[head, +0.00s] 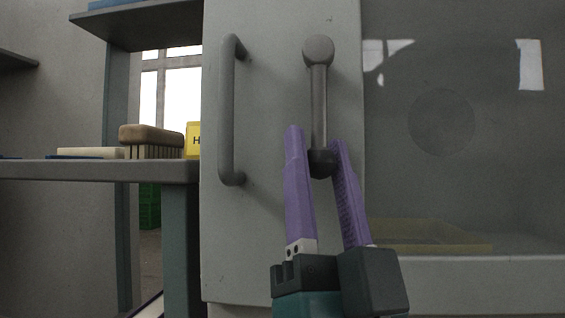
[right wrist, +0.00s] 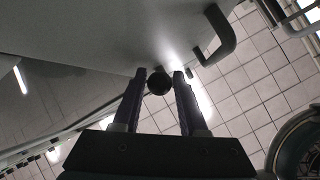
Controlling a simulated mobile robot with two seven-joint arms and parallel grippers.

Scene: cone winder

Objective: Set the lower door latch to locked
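The door latch (head: 319,100) is a grey lever on the pale door panel (head: 265,230). It hangs straight down from a round pivot at its top, with a dark ball knob (head: 322,164) at its lower end. My right gripper (head: 316,138) is open, its purple fingers on either side of the knob, with gaps visible. In the right wrist view the dark knob (right wrist: 158,80) sits between the fingertips, apparently not squeezed. Only this one latch is in view. My left gripper is not in view.
A vertical grey door handle (head: 230,110) stands left of the latch. A glazed window (head: 460,130) lies to the right. At the left, a shelf table (head: 100,171) holds a brush (head: 152,140) and a yellow sign (head: 193,140).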

